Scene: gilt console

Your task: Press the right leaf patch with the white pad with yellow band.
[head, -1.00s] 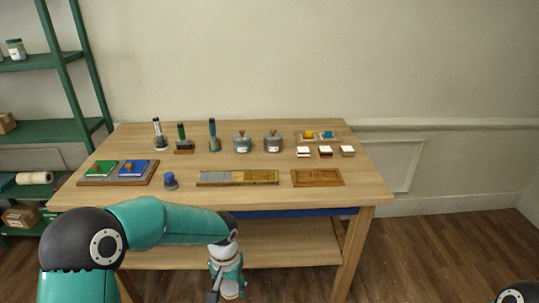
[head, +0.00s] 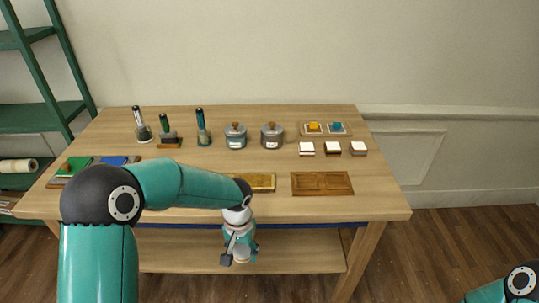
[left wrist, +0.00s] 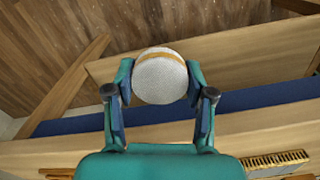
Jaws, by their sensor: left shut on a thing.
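The white pad with yellow band (left wrist: 160,80) is held between the two fingers of my left gripper (left wrist: 160,88); its round, speckled white face shows in the left wrist view. In the head view my left gripper (head: 239,254) hangs below the tabletop level, in front of the table's near edge. A long panel with a gold right part (head: 262,182) lies near the front of the table; my left arm hides its left part. A gold piece of it also shows in the left wrist view (left wrist: 275,160). Exact patch borders are hard to make out. My right gripper is out of view.
A brown wooden panel (head: 322,183) lies right of the gold one. Brushes (head: 203,128) and grey lidded pots (head: 236,136) stand behind, with several small white-topped blocks (head: 331,149) to the right. The table's front edge and lower shelf (head: 290,250) are close to my left gripper.

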